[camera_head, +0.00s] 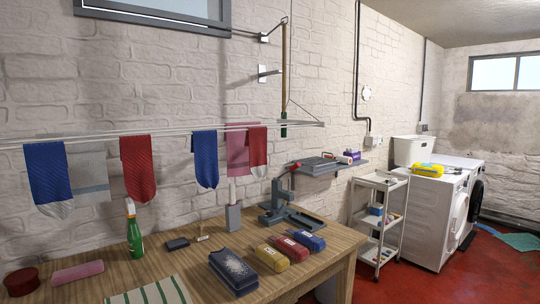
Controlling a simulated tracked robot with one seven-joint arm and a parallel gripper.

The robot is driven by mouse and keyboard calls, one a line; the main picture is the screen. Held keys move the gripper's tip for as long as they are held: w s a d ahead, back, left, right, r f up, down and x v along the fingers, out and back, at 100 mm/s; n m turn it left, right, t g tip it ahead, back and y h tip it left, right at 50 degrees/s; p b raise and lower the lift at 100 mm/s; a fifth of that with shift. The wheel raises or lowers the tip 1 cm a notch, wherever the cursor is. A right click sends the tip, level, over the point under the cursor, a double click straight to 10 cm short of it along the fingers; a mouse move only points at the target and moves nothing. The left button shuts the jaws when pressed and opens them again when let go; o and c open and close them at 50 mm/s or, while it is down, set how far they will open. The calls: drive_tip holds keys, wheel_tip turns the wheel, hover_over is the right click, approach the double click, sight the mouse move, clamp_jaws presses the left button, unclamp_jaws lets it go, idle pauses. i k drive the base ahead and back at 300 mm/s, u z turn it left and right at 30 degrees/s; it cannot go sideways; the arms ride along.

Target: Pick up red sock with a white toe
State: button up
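Several socks hang over a white drying rack (95,136) along the brick wall. A second, smaller-looking red sock (257,146) hangs further right and also ends in a whitish toe. A blue sock with a white toe (47,174) hangs at the far left, and another blue sock (205,158) hangs between the two red ones. My gripper is not in this view.
A wooden table (325,262) stands below the rack. It bears a green spray bottle (134,232), a grey stand (289,214), and red, yellow and blue boxes. A white trolley (379,215) and washing machines (436,215) stand right. Red floor (490,270) is open at front right.

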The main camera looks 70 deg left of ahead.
sight(255, 137)
drive_tip(key=u, duration=0.15)
drive_tip(key=i, duration=0.15)
drive_tip(key=u, duration=3)
drive_tip(key=i, duration=1)
drive_tip(key=z, duration=0.25)
drive_tip(key=k, duration=0.75)
drive_tip(key=u, duration=0.25)
